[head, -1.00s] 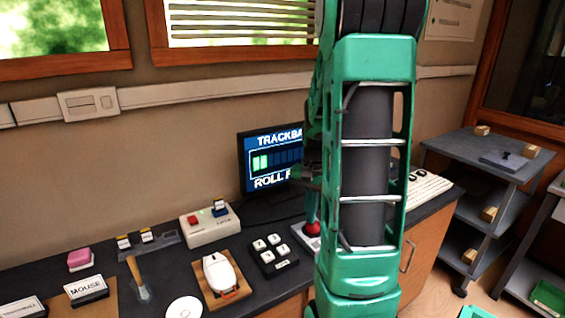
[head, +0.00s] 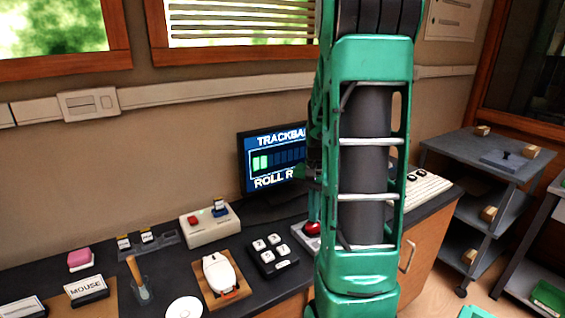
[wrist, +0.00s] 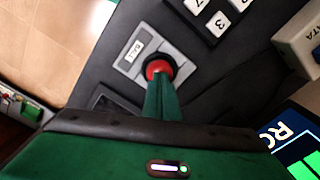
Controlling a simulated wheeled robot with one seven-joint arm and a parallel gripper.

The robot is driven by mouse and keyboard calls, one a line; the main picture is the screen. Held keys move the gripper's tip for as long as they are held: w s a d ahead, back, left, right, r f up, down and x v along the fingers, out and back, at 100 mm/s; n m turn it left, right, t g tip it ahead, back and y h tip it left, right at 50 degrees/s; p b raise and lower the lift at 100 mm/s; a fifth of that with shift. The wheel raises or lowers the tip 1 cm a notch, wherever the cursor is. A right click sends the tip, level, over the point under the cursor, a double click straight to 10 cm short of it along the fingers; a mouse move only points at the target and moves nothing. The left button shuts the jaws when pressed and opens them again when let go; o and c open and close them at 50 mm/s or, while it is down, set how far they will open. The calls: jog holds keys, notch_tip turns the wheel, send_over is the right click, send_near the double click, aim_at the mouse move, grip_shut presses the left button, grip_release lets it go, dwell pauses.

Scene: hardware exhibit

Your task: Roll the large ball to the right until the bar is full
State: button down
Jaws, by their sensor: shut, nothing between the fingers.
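The large red ball (wrist: 158,68) sits in a black ring on a grey plate (wrist: 133,57) with a label reading BALL. In the head view the ball (head: 312,229) shows just left of my arm, which hides part of its plate. My gripper (wrist: 161,92) is shut and empty, its green fingertips right at the ball's near edge in the wrist view. I cannot tell if they touch it. The monitor (head: 262,165) reads "TRACKBA" and "ROLL R", the rest hidden by my arm. Its bar (head: 275,160) shows a couple of lit green cells at the left and dark cells after them.
A black keypad (head: 272,256) stands left of the ball plate, with a white mouse (head: 219,273) on a wooden board further left. A white keyboard (head: 425,193) lies right of my arm.

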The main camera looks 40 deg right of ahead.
jog(key=shift+s+d, duration=0.15)
jog(key=shift+d, duration=0.35)
jog(key=shift+r, duration=0.15)
dwell(0.5)
jog(key=shift+r, duration=0.55)
jog(key=shift+w+a, duration=0.15)
jog(key=shift+a, duration=0.4)
jog(key=shift+w+a, duration=0.15)
jog(key=shift+a, duration=0.35)
jog(key=shift+f, duration=0.75)
jog(key=shift+s+d+r, duration=0.1)
jog(key=shift+d, duration=0.2)
dwell(0.4)
